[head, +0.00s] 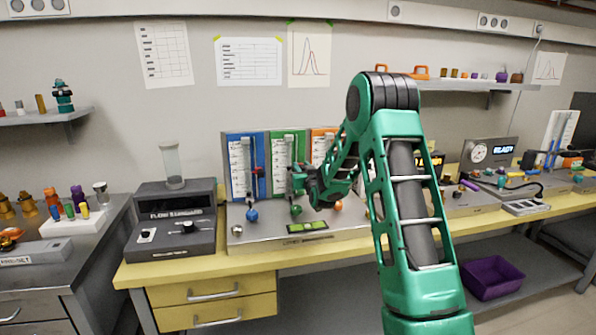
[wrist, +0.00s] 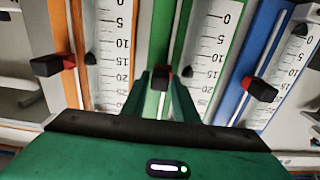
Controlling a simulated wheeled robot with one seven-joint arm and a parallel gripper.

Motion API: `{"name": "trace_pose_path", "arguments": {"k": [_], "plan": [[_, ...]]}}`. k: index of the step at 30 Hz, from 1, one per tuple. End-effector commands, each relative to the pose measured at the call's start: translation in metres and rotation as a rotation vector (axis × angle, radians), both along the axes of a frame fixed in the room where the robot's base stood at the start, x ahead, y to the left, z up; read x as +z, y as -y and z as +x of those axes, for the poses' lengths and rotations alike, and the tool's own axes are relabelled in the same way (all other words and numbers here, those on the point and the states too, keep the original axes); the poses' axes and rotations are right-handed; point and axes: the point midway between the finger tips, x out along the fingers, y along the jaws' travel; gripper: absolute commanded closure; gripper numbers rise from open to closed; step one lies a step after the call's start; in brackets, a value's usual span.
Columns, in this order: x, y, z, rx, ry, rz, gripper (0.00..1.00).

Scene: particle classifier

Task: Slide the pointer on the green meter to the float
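The green meter (head: 277,146) stands between the blue and orange meters on a grey base. In the wrist view its panel (wrist: 236,62) is in the middle, with a numbered scale. Its pointer (wrist: 160,74), a small black block with red on it, sits on a vertical rail. The green meter's float (wrist: 187,72), a dark cone, shows just right of the pointer at about the same picture height. My gripper (wrist: 160,80) has its green fingertips close against both sides of the pointer and looks shut on it. In the head view my gripper (head: 297,180) is in front of the green meter, partly hiding it.
The blue meter (head: 240,140) and orange meter (head: 322,136) flank closely, with their own protruding pointers, the orange one's (wrist: 52,65) and the blue one's (wrist: 260,88). A dark flow standard device (head: 175,222) stands left.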

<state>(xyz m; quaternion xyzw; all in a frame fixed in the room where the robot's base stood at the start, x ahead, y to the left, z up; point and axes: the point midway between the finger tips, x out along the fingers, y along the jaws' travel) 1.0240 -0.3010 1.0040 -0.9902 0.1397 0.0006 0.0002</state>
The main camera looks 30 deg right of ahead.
Motion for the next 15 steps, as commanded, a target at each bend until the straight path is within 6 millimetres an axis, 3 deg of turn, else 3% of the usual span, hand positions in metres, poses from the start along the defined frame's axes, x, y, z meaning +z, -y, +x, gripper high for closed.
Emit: {"name": "trace_pose_path", "arguments": {"k": [15], "plan": [[0.0,-0.024,-0.079,0.0,-0.002,0.0,0.73]]}}
